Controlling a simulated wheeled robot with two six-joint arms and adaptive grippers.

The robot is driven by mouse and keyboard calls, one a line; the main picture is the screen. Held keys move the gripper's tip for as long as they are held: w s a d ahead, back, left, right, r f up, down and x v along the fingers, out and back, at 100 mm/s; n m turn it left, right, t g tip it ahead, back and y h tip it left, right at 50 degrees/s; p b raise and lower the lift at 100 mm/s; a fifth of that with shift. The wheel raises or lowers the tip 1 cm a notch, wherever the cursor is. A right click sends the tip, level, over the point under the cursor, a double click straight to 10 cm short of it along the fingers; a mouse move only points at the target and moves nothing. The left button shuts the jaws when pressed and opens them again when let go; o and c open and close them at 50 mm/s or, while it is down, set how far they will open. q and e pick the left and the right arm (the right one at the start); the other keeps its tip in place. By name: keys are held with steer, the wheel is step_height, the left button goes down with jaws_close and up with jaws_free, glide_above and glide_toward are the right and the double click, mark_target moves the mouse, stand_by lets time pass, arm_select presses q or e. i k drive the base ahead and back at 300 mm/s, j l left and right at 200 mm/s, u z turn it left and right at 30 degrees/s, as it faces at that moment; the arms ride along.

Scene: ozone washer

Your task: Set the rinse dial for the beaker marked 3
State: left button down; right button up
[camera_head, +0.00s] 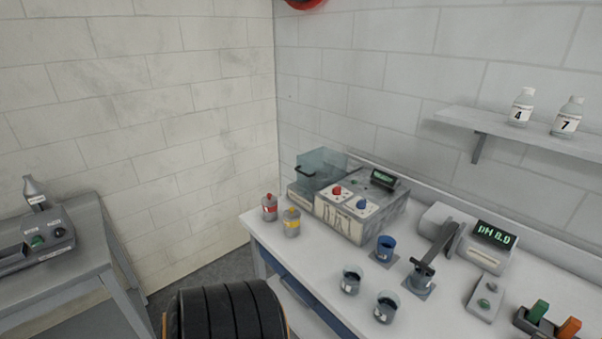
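A grey washer unit (388,216) stands at the back of the white bench, with a red knob (337,190), a blue knob (362,204) and a small lit green display (383,178). Another grey device (48,240) on the left table has a green knob (37,242) and a dark knob (58,232); their labels are too small to read. A blue beaker (385,249) and two clear beakers, one here (351,281) and one nearer the front (386,308), stand on the bench. Their markings are not readable. Neither of my grippers is in view.
Red (269,208) and yellow (291,223) containers stand at the bench's left end. A pH meter reading 8.0 (494,235) is at right, beside a stand (424,275). Bottles marked 4 (521,108) and 7 (567,118) sit on a shelf (497,124). A floor gap separates bench and table.

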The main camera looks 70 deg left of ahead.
mark_target(360, 204)
steer(key=u, duration=1.8)
